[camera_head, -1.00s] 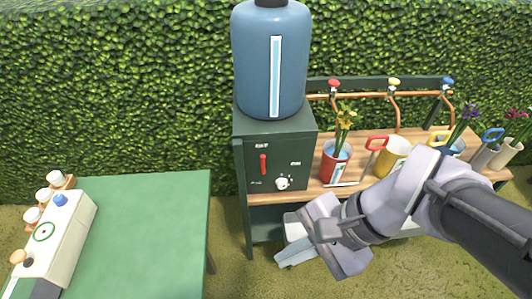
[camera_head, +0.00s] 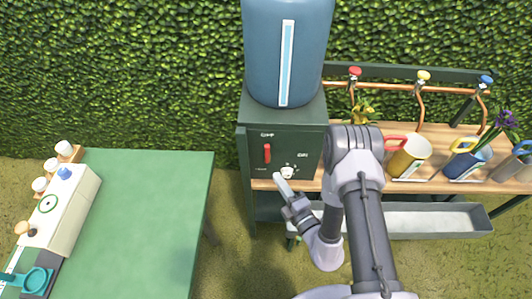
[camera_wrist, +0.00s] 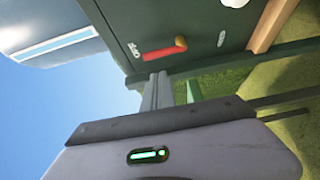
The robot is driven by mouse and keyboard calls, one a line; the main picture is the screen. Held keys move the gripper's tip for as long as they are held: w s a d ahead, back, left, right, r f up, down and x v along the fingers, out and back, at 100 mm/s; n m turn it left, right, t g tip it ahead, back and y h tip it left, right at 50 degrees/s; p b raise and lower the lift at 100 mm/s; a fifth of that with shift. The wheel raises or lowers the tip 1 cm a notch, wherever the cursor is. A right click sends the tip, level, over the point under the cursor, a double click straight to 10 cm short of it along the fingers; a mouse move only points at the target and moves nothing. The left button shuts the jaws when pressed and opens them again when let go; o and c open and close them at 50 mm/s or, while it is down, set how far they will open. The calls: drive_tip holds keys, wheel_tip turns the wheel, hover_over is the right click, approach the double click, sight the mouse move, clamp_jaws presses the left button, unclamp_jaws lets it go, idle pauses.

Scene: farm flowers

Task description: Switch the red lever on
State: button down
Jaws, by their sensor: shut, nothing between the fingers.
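My gripper (camera_head: 279,180) is shut and empty, just below and slightly right of the lever. In the wrist view its fingers (camera_wrist: 157,92) point at the box, near the lever; I cannot tell whether they touch anything.
A white knob (camera_head: 287,172) sits right of the lever, close to my fingers. A blue water tank (camera_head: 287,50) stands on the box. A wooden shelf with pots and copper taps is at right, with a grey trough (camera_head: 430,220) below. A green table (camera_head: 150,220) is at left.

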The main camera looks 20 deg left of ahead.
sight(267, 152)
drive_tip(key=shift+a, duration=0.1)
drive_tip(key=b+x, duration=0.1)
drive_tip(key=x, duration=0.9)
drive_tip(key=shift+b, duration=0.35)
